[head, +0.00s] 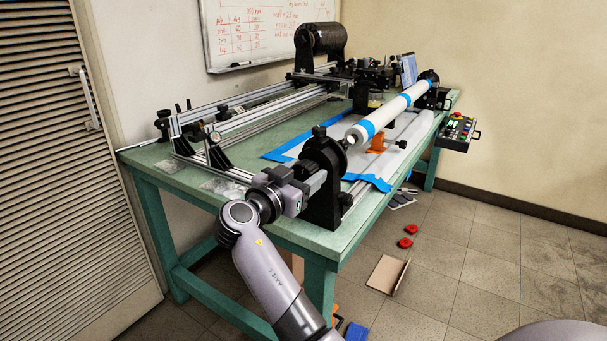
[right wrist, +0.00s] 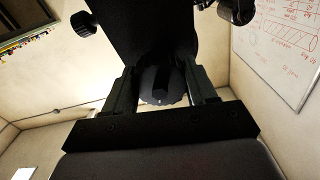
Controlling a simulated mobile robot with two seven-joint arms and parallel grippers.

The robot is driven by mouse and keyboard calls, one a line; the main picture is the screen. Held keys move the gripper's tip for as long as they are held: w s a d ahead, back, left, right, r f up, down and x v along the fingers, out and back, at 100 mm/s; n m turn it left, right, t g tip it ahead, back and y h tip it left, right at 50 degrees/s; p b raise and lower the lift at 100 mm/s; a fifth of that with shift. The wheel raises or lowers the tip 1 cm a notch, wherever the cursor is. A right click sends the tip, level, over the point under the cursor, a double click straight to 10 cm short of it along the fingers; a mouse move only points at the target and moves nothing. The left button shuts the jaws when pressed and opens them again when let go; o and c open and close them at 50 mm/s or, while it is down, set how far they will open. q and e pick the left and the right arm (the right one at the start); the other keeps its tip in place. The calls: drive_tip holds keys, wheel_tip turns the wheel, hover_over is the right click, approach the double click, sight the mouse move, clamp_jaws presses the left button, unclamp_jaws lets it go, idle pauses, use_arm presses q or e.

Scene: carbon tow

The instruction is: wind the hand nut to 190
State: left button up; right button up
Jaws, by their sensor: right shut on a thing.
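The hand nut (right wrist: 161,88) is a dark, ridged round part on the end of the black stand, seen in the right wrist view. My right gripper (head: 306,179) reaches the near end of the table and is shut on it; its two fingers also show in the right wrist view (right wrist: 162,92), one on each side of the nut. In the head view the nut is mostly hidden by the gripper. The black end stand (head: 325,205) stands upright at the table's near corner. No reading or mark on the nut can be made out. My left gripper is out of view.
A white tube (head: 391,112) with blue bands runs back from the stand above a blue-taped sheet (head: 365,166). Aluminium rails (head: 245,104) lie on the left of the green table (head: 172,168). A control box (head: 459,132) hangs at right. Red parts (head: 405,243) lie on the floor.

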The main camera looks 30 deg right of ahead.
drive_tip(key=n, duration=0.3)
drive_tip(key=shift+r, duration=0.1)
drive_tip(key=n+p, duration=0.1)
drive_tip(key=n, duration=0.3)
drive_tip(key=shift+r+p, duration=0.1)
drive_tip(key=shift+p, duration=0.25)
drive_tip(key=n+p, duration=0.2)
drive_tip(key=n, duration=0.2)
drive_tip(key=shift+w+n, duration=0.1)
drive_tip(key=shift+n, duration=0.2)
drive_tip(key=n+p, duration=0.3)
drive_tip(key=shift+n, duration=0.3)
drive_tip(key=n+p, duration=0.3)
drive_tip(key=n, duration=0.1)
use_arm(q)
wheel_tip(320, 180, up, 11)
drive_tip(key=p, duration=0.3)
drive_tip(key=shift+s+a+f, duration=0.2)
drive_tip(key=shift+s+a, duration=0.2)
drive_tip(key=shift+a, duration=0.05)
use_arm(e)
drive_tip(key=shift+n, duration=2)
